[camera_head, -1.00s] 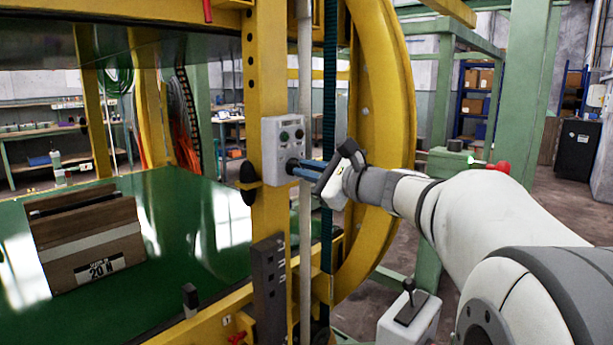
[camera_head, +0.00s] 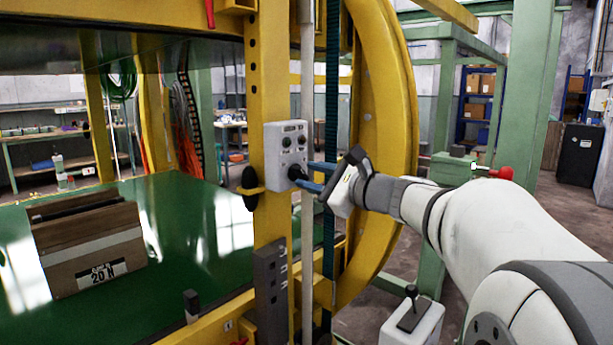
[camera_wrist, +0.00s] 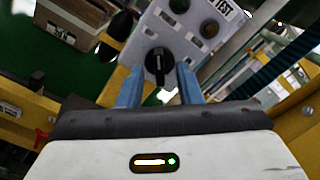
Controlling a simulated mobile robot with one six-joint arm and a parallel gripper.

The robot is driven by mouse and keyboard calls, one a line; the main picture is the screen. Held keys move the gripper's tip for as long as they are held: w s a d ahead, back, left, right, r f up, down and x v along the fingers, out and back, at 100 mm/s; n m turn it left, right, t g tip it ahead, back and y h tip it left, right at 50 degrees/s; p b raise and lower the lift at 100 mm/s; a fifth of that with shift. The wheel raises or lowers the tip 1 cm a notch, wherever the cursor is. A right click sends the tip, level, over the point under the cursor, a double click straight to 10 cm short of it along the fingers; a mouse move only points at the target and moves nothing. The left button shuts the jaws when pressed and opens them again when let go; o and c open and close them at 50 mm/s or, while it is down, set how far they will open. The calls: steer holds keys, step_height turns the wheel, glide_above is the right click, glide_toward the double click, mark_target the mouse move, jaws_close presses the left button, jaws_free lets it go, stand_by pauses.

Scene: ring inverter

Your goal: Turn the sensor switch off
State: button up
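A grey control box (camera_head: 285,146) is fixed to the yellow post. A black rotary switch knob (camera_head: 295,172) sits low on its face, and shows closely in the wrist view (camera_wrist: 157,62). I cannot read a label for this knob. My gripper (camera_head: 307,178) is at the box with its two blue fingers spread apart. In the wrist view my gripper (camera_wrist: 159,84) has a finger on each side of the knob, with gaps between. The knob's raised bar points roughly up and down in that picture. Dark round buttons (camera_wrist: 209,28) and a "TEST" label sit beside it.
The yellow frame post (camera_head: 268,80) and large yellow ring (camera_head: 390,130) stand close around my gripper. A brown box marked "20 N" (camera_head: 88,245) lies on the green platform (camera_head: 185,260). A grey joystick box (camera_head: 412,322) is below my arm.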

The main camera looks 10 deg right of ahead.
steer(key=v, duration=0.7)
steer(key=shift+a, duration=0.1)
steer(key=s+a+f+n+g+h+p, duration=0.3)
steer(key=s+a+f+n+g+p, duration=0.6)
steer(key=s+n, duration=0.15)
steer(key=s+d+f+n+g+h+p, duration=0.1)
steer(key=s+d+f+n+h+p, duration=0.1)
steer(key=s+n, duration=0.3)
steer(key=s+d+f+n+g+h+p, duration=0.2)
steer(key=s+n+h+p, duration=0.3)
steer(key=s, duration=0.1)
steer(key=shift+d+h, duration=0.3)
steer(key=shift+d, duration=0.05)
